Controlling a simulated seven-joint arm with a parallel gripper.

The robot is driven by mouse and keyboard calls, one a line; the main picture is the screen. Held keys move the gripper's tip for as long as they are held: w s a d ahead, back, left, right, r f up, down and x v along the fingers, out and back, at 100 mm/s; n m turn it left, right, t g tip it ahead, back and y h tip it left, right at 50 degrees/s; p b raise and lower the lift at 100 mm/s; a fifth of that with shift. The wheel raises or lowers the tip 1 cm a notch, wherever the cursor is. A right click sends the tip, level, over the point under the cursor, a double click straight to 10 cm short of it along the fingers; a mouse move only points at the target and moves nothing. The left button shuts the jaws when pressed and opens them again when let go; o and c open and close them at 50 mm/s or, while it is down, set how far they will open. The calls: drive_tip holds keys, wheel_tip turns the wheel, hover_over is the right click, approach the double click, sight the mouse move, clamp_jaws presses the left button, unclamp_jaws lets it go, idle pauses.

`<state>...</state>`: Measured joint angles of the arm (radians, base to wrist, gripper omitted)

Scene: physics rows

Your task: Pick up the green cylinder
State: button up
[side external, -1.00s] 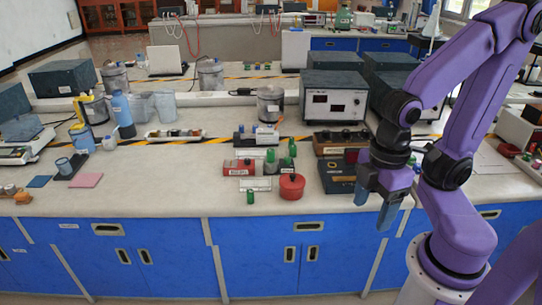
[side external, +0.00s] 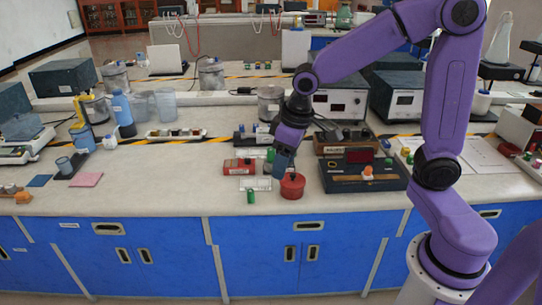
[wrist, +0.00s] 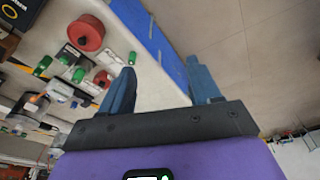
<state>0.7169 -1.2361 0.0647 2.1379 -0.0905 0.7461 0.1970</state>
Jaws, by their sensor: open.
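A small green cylinder (side external: 250,196) stands alone near the front edge of the bench. It also shows in the wrist view (wrist: 132,58), just beyond the tip of one finger. More green pieces (wrist: 78,74) stand farther back; in the side view my gripper partly covers that group, with one green top (side external: 270,154) showing. My gripper (side external: 279,172) is open and empty, above the bench beside the red can, to the right of and higher than the front green cylinder. Its two blue fingers are spread apart in the wrist view (wrist: 160,68).
A red block (side external: 239,167) lies to the left. A dark box with a red display (side external: 362,174) is to the right. Bare bench lies left of the front green cylinder.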

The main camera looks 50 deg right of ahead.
drive_tip(key=w+d+f+m+t, duration=0.1)
drive_tip(key=w+d+m, duration=0.4)
drive_tip(key=w+d, duration=0.55)
drive_tip(key=m+h, duration=0.2)
drive_tip(key=m, duration=0.2)
approach(271, 150)
drive_tip(key=shift+t, duration=0.4)
drive_tip(key=x, duration=1)
drive_tip(key=shift+s+d+f, duration=0.15)
drive_tip(key=shift+s+f, duration=0.05)
drive_tip(key=shift+f, duration=0.15)
clamp_jaws()
